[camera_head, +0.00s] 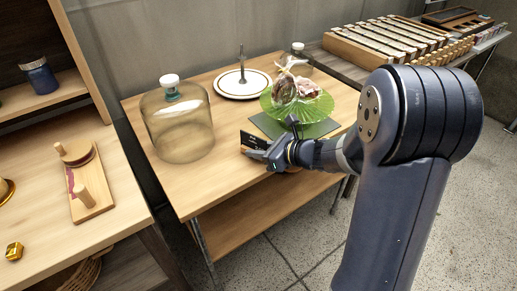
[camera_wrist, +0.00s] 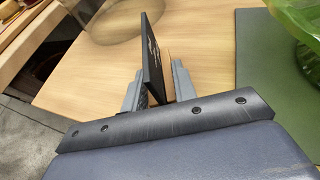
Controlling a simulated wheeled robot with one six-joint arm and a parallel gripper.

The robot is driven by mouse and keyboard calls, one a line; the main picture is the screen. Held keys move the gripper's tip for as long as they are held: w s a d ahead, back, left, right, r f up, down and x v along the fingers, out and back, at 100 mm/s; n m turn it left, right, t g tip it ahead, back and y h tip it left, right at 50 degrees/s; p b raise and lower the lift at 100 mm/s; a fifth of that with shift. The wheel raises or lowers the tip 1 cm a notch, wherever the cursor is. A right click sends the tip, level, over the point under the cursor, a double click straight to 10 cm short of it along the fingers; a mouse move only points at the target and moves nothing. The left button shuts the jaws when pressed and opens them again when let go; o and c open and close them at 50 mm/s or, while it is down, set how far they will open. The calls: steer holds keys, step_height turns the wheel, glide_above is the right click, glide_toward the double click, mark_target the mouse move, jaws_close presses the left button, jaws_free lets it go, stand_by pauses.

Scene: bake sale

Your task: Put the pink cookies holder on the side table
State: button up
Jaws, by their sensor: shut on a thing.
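A small black card with white writing (camera_head: 253,140) stands in a light wooden base. It may be the pink cookies holder; I cannot read the writing. My gripper (camera_head: 266,155) is shut on it near the front edge of the middle wooden table (camera_head: 190,190). In the wrist view the black card (camera_wrist: 152,55) is between my gripper's fingers (camera_wrist: 157,85). I cannot tell whether its base touches the table. I cannot tell which table is the side table.
A glass dome (camera_head: 178,128) stands left of my gripper. A green glass stand (camera_head: 318,108) with a wrapped bag (camera_head: 284,88) sits on a dark green mat (camera_head: 268,124). A plate with a spike (camera_head: 242,84) is behind. A wooden counter (camera_head: 105,232) is at left.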

steer(key=shift+f+b, duration=0.3)
steer(key=shift+f, duration=0.1)
steer(key=o, duration=1.1)
